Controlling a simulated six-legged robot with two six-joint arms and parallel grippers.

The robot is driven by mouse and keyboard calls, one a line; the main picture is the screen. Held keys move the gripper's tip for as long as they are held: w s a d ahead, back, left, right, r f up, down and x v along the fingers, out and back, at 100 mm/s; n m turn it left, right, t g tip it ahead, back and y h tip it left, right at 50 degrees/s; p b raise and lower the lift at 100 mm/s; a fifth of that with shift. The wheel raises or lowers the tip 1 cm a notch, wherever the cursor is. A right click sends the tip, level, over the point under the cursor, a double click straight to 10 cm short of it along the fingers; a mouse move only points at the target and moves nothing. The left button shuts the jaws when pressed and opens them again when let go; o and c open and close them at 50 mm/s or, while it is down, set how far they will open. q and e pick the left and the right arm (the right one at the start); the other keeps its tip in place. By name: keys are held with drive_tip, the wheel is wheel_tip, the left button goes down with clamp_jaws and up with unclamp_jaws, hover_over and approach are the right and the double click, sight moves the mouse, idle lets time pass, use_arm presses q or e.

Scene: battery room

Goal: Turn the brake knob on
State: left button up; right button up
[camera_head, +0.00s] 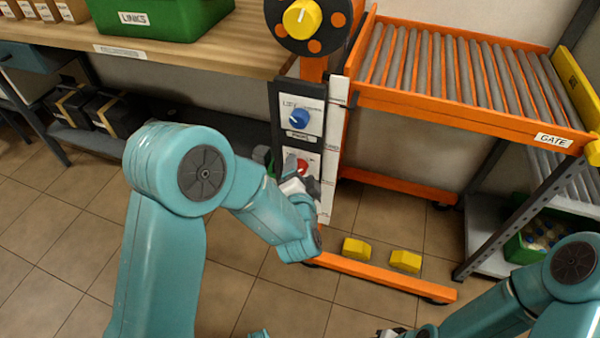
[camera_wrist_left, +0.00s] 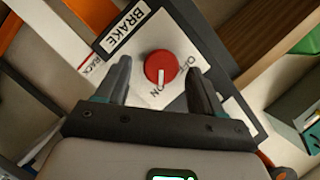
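The red brake knob (camera_wrist_left: 159,68) sits on a white panel marked BRAKE, OFF and ON. In the left wrist view its white mark points down the picture, toward the ON lettering. In the head view the knob (camera_head: 303,167) is partly hidden by my left gripper (camera_head: 296,178). In the wrist view my left gripper (camera_wrist_left: 161,72) is open, with one finger on each side of the knob and a gap showing at both sides. Only a small part of my right gripper (camera_head: 391,333) shows at the bottom edge of the head view.
A blue knob (camera_head: 299,119) is on the panel above, and a yellow knob (camera_head: 302,18) tops the post. An orange roller conveyor (camera_head: 440,111) with a GATE label stands right. A workbench (camera_head: 190,52) holds a green bin (camera_head: 165,18). Yellow blocks (camera_head: 356,249) sit low by the orange foot bar.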

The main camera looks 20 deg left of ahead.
use_arm(q)
drive_tip(key=p+v, duration=1.2)
drive_tip(key=v, duration=0.4)
drive_tip(key=shift+p, duration=0.35)
drive_tip(key=shift+s+r, duration=0.1)
